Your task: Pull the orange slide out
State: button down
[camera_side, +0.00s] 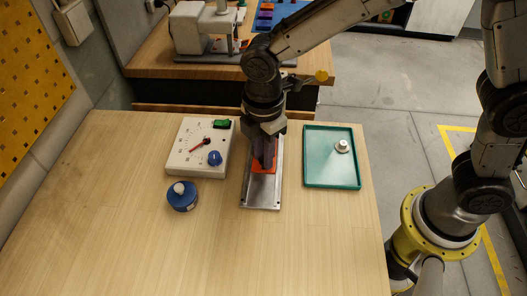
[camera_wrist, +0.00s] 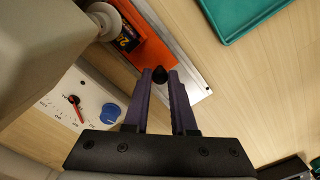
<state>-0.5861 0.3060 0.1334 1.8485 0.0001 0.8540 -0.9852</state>
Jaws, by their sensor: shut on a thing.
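The orange slide (camera_side: 262,171) sits in a long metal channel (camera_side: 262,196) on the wooden bench, mostly hidden by my gripper in the side view. In the wrist view the orange slide (camera_wrist: 150,52) shows clearly, with a small black knob (camera_wrist: 159,74) at its end. The metal channel (camera_wrist: 178,55) runs along its right side in that view. My gripper (camera_wrist: 160,76) is shut on the black knob, with one finger on each side of it. In the side view my gripper (camera_side: 263,163) points down over the channel.
A white dial panel (camera_side: 196,160) with a red pointer stands left of the channel. A blue round piece with a white top (camera_side: 181,200) is in front of it. A green tray (camera_side: 314,178) holding a small white part (camera_side: 342,146) lies to the right. The bench front is clear.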

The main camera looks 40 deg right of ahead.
dwell(0.8)
jog(key=s+a, duration=0.6)
jog(key=c, duration=0.7)
grip_release()
jog(key=shift+c, duration=0.2)
jog(key=shift+d+r, duration=0.1)
jog(key=shift+w+r, duration=0.1)
jog(key=shift+r, duration=0.2)
notch_tip(320, 180, up, 13)
